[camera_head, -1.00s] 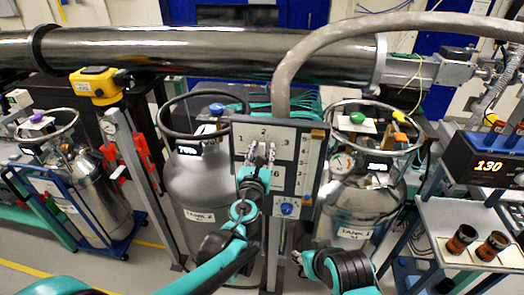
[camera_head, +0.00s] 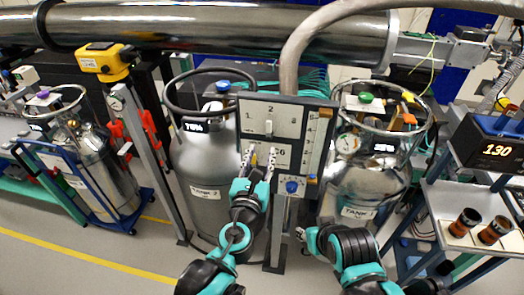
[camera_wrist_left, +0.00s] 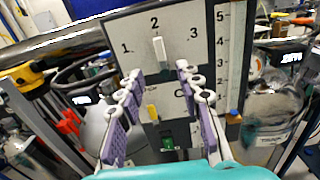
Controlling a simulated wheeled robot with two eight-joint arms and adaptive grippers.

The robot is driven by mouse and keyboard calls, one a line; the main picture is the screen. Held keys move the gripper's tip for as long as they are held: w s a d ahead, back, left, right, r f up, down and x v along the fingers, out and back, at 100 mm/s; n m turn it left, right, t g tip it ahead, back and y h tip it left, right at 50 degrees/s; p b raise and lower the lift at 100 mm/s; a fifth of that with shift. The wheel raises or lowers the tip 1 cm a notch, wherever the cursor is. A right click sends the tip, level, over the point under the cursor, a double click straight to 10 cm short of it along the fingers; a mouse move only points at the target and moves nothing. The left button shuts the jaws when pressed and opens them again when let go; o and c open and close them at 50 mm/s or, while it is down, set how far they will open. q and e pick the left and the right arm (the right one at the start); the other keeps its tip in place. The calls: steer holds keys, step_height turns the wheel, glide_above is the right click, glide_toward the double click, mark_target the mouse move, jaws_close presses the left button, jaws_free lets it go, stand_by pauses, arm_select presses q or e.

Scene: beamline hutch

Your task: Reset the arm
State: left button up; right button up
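My left gripper (camera_head: 262,160) is in front of the lower part of a grey control panel (camera_head: 292,124). In the left wrist view its two purple-padded fingers (camera_wrist_left: 163,85) are spread apart with nothing between them. Beyond them the panel carries the numbers 1, 2 and 3, a white lever (camera_wrist_left: 160,50) under the 2, and a yellow lever (camera_wrist_left: 153,111) lower down. I cannot tell whether the fingers touch the panel. My right arm (camera_head: 350,255) is folded at the bottom right of the head view; its fingertips do not show clearly.
Tank 2 (camera_head: 196,165) stands left of the panel and tank 1 (camera_head: 362,185) right of it. A blue-framed cart with a tank (camera_head: 95,170) is at the left. A thick pipe (camera_head: 220,30) crosses behind.

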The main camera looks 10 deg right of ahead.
stand_by(0.3)
arm_select(q)
steer(key=s+a+f+n+g+y+b, duration=0.1)
steer(key=a+f+n+g+y, duration=0.2)
steer(key=a+n, duration=0.7)
steer(key=s+a+f+n+y+b, duration=0.1)
steer(key=a+f+n+y, duration=0.35)
steer(key=a+n, duration=0.55)
steer(key=s+a+f+n+g+h+b, duration=0.1)
steer(key=s+a+f+n+g, duration=0.1)
steer(key=s+f+n, duration=0.3)
steer(key=s+a+f+n+g+h+b, duration=0.1)
steer(key=s+a+f+n+g, duration=0.1)
steer(key=s+f+n+g, duration=0.3)
steer(key=s+n, duration=0.4)
steer(key=n, duration=0.5)
steer(key=shift+n+b, duration=0.3)
arm_select(e)
step_height(320, 180, down, 5)
steer(key=shift+r, duration=0.2)
arm_select(q)
steer(key=shift+f, duration=0.1)
arm_select(e)
steer(key=shift+c, duration=0.3)
